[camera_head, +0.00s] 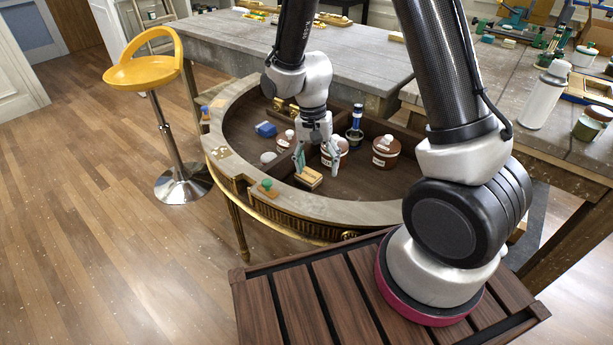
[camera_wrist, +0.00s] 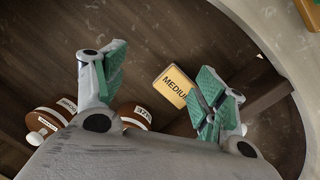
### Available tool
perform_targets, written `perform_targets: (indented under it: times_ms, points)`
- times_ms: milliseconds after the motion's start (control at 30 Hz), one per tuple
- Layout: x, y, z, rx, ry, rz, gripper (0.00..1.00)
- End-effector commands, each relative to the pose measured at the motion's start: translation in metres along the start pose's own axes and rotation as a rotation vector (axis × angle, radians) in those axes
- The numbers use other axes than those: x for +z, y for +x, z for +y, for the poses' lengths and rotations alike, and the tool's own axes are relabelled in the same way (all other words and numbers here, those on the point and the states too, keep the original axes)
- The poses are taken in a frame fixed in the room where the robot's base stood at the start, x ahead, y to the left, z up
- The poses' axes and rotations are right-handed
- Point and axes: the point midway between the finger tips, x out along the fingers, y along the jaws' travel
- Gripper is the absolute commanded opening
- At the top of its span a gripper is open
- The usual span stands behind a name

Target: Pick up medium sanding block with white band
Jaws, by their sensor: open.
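A tan block lettered "MEDIUM" (camera_wrist: 173,87) lies on the dark console floor in the wrist view. A pale edge runs along it, but I cannot make out a clear white band. A light wooden block (camera_head: 309,178) near the console's front rim looks like the same one in the head view. My gripper (camera_head: 317,168) is open, pointing down just behind and above this block. In the wrist view my gripper (camera_wrist: 158,90) has its green pads apart; the block shows between them, close to the right pad, which hides a little of its edge. Contact cannot be told.
A blue block (camera_head: 265,129) and a pale round item (camera_head: 268,157) lie left. Dark dividers cross the console.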

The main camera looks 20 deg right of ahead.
Motion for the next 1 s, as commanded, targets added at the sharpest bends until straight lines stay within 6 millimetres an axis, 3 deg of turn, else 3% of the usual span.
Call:
perform_targets:
  times_ms: [133, 333, 1000]
  points:
    - [-0.02, -0.006, -0.025, -0.091, 0.234, 0.054, 0.71]
    - [-0.027, -0.007, -0.034, -0.141, 0.416, 0.067, 0.71]
    - [-0.039, 0.069, -0.041, -0.139, 0.437, 0.064, 0.71]
